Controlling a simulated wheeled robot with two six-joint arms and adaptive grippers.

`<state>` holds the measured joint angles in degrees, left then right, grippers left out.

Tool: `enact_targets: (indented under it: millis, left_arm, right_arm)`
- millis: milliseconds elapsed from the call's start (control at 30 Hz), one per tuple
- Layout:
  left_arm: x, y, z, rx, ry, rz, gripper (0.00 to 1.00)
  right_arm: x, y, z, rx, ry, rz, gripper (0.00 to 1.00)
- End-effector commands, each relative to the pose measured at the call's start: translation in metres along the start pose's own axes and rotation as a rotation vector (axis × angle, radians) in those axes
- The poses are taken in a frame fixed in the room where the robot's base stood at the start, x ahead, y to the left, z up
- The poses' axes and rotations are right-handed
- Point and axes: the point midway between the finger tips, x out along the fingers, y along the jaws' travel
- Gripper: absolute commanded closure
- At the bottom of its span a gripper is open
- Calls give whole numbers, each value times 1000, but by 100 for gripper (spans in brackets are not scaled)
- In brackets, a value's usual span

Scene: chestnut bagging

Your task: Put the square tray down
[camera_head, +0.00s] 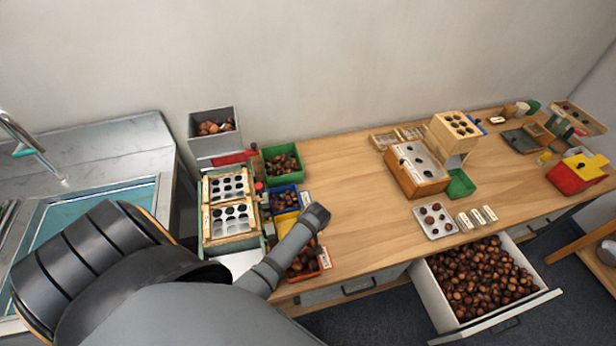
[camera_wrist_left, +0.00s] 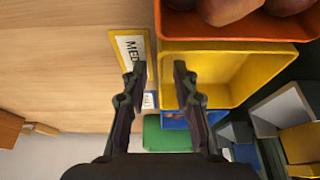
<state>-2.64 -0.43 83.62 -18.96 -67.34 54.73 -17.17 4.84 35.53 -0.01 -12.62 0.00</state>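The square tray (camera_head: 435,221) is light grey metal with several chestnuts in its round recesses. It lies flat on the wooden table, right of centre, in the head view, with no gripper on it. My left gripper (camera_head: 317,216) is well to the left of the tray, above the small coloured bins. In the left wrist view my left gripper (camera_wrist_left: 158,70) has its fingers apart with nothing held between them, over the edge of the yellow bin (camera_wrist_left: 215,62) and its label card (camera_wrist_left: 130,50). My right gripper is not in view.
Orange (camera_wrist_left: 240,27), blue (camera_head: 277,187) and green (camera_head: 270,152) bins hold chestnuts beside a wooden sorting frame (camera_head: 206,190). A wooden box machine (camera_head: 405,181) stands behind the tray. An open drawer of chestnuts (camera_head: 437,303) juts out in front. The table's middle is bare.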

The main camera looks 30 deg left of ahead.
Motion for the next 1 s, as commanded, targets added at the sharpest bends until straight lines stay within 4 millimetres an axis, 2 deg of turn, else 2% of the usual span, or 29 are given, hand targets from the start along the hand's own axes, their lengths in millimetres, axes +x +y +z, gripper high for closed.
enact_targets:
  millis: [133,267,400,500,700,1000]
  left_arm:
    - [-24,1,0,0,1,3,72]
    - [-58,1,0,-2,1,4,72]
    - [-90,1,0,-3,0,3,72]
    - [-106,1,0,-2,0,3,72]
    - [-120,0,0,-1,0,0,72]
    - [-121,0,0,0,1,0,72]
  right_arm:
    - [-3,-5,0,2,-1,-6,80]
    - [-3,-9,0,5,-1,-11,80]
    - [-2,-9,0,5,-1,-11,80]
    - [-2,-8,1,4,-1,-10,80]
    - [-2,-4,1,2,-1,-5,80]
    - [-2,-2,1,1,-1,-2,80]
